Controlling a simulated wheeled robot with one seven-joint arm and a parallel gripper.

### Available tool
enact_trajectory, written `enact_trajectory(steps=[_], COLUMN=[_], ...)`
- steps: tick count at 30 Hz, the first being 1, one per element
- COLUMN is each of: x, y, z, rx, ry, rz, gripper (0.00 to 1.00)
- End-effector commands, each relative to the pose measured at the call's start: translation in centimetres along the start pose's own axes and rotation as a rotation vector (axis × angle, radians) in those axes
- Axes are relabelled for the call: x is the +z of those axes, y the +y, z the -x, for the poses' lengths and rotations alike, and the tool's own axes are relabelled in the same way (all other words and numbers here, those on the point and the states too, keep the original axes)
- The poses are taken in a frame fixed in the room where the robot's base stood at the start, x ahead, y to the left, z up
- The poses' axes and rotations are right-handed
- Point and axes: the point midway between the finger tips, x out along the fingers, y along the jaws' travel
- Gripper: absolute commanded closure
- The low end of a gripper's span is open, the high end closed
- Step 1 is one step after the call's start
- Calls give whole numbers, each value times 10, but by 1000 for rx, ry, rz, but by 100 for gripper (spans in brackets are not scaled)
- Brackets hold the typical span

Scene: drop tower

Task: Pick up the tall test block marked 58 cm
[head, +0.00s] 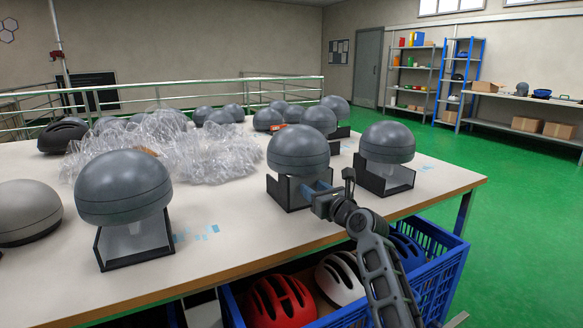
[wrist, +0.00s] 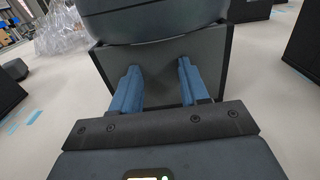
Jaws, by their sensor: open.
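My gripper (head: 316,191) is at the right side of a dark stand under a grey dome (head: 298,148) near the table's front edge. In the wrist view, my gripper (wrist: 158,76) has two blue fingers apart, with nothing seen between them. A dark upright panel (wrist: 157,60) of the stand is just beyond the fingertips; I cannot tell if they touch it. The underside of the dome (wrist: 150,20) is above. Similar grey domes on stands are at the right (head: 388,143) and left (head: 122,186). No 58 cm mark is readable, so I cannot tell which is the tall block.
A pile of clear plastic wrap (head: 205,150) and more domes lie farther back on the table (head: 240,235). A blue crate (head: 440,268) with a red helmet (head: 280,302) and a white helmet (head: 340,278) is below the front edge. Green floor (head: 510,240) is open at right.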

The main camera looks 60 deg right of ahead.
Motion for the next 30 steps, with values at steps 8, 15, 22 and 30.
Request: enact_trajectory(steps=[8,15,22,30], x=[1,2,3,4], y=[-1,-4,-4,-3], z=[-23,-50,-76,-78], rx=[0,-1,-1,-1], ry=[-2,-3,-1,-1], rz=[-2,0,-2,-1], gripper=[55,55,55,55])
